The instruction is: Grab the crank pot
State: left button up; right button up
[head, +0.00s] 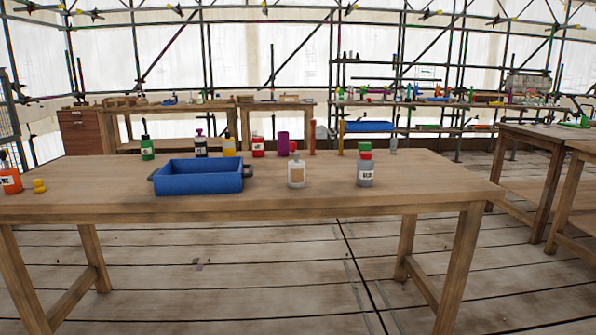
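I cannot tell which item is the crank pot. On the wooden table (330,205) stand a red pot (258,148), a purple cylinder (283,144) with a small red item beside it, and a grey labelled bottle (365,173) with a red and green top. A pale bottle with a brown label (296,173) stands near the front edge. A green bottle (147,149), a dark bottle (200,147) and a yellow bottle (229,147) stand behind the blue tray. An orange-red pot (11,181) is at the far left. Neither gripper is in view.
A blue tray (200,178) with dark handles sits left of centre on the table. A small yellow item (39,185) lies at the left. The table's right end is clear. More benches stand behind, and another table (540,135) stands at the right.

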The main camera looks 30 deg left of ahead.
aim_at(296, 170)
jog(key=i+l+u, duration=0.1)
jog(key=u, duration=0.35)
jog(key=i+l+u, duration=0.1)
jog(key=u, duration=0.4)
jog(key=l+u, duration=0.3)
jog(key=u, duration=0.15)
jog(key=l+u, duration=0.45)
jog(key=l, duration=0.7)
